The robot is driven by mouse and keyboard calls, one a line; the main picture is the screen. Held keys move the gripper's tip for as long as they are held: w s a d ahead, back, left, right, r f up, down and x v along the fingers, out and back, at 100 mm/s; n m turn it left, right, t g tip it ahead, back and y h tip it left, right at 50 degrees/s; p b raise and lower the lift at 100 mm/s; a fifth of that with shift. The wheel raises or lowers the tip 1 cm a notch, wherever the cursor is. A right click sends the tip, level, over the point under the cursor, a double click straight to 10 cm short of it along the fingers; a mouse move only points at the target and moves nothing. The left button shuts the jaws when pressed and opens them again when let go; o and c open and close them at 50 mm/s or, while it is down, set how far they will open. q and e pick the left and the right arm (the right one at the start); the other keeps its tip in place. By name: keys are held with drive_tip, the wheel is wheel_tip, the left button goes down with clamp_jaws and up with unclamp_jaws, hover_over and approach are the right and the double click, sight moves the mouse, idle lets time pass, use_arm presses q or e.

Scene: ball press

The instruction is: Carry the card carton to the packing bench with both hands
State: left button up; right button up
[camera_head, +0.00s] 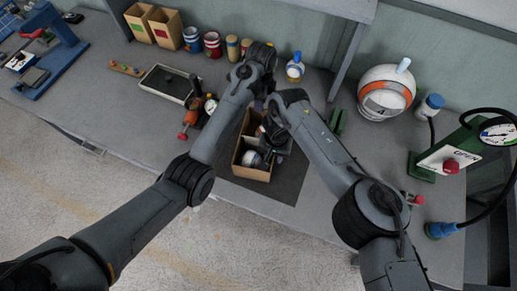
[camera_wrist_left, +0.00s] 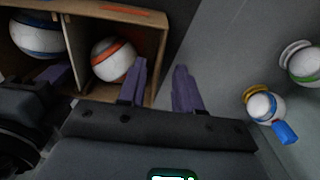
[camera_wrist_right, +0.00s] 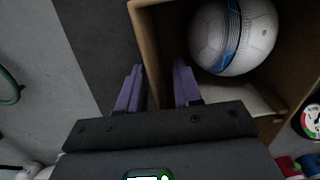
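The card carton (camera_head: 252,174) stands on a dark mat (camera_head: 287,186) on the grey bench and is partly hidden by my arms. Balls lie inside it, among them an orange-striped ball (camera_wrist_left: 113,60) and a blue-striped ball (camera_wrist_right: 233,35). My left gripper (camera_wrist_left: 161,78) is open, its purple fingers on either side of the carton's wall (camera_wrist_left: 163,35) at the rim. My right gripper (camera_wrist_right: 159,76) is open too, its fingers on either side of another wall (camera_wrist_right: 147,40). Neither gripper is visibly closed on the card. Which bench is the packing bench, I cannot tell.
A tray (camera_head: 168,83) and an orange tool (camera_head: 197,108) lie left of the carton. A large striped ball (camera_head: 386,92) and a green press with a gauge (camera_head: 450,152) stand at right. Paint tins (camera_head: 212,45) and boxes (camera_head: 165,28) line the back.

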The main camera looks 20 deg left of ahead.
use_arm(q)
wheel_tip(320, 180, up, 3)
drive_tip(key=shift+r, duration=0.25)
use_arm(e)
drive_tip(key=shift+r, duration=0.2)
use_arm(q)
drive_tip(key=shift+r, duration=0.1)
use_arm(e)
wheel_tip(320, 180, up, 12)
drive_tip(key=shift+f, duration=0.2)
use_arm(q)
drive_tip(key=shift+s+r, duration=0.1)
use_arm(e)
drive_tip(key=shift+s, duration=0.1)
